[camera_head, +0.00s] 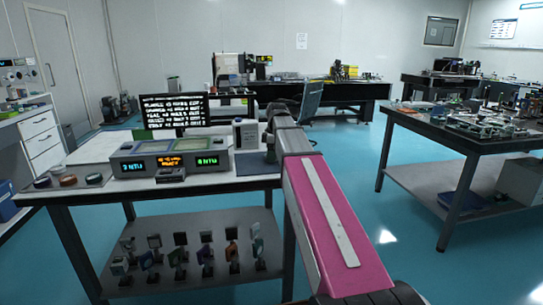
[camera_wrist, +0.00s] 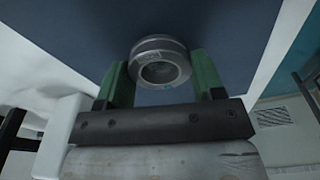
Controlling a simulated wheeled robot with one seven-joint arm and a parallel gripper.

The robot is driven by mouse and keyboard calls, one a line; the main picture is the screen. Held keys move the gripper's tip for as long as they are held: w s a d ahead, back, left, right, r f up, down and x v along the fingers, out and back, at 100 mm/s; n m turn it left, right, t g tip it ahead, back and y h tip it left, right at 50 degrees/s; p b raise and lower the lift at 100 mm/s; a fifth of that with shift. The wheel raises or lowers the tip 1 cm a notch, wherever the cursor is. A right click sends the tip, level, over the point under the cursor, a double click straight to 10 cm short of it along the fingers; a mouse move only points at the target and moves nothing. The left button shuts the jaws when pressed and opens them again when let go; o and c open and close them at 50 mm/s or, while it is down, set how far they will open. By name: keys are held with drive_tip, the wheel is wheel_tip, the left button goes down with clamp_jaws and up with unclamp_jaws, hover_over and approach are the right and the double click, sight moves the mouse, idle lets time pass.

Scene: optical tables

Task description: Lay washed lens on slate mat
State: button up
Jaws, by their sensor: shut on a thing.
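My gripper (camera_wrist: 162,75) has green fingers and is shut on a round, grey-rimmed lens (camera_wrist: 158,48), seen in the wrist view. A dark slate-blue mat (camera_wrist: 235,40) fills the background behind the lens, with white surface on both sides. I cannot tell whether the lens touches the mat. In the head view a dark mat (camera_head: 250,164) lies at the right end of the near table, partly covered by my arm. The fingers and the held lens are hidden or too small to make out there.
A shelf (camera_head: 195,273) below holds several mounted optics.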

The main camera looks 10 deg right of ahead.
drive_tip(key=shift+f, duration=0.25)
drive_tip(key=o, duration=1)
drive_tip(key=shift+f, duration=0.1)
drive_tip(key=r, duration=0.4)
drive_tip(key=d+r, duration=0.1)
drive_tip(key=r, duration=0.7)
drive_tip(key=shift+s+d+r, duration=0.1)
drive_tip(key=shift+s+d, duration=0.05)
drive_tip(key=shift+d, duration=0.05)
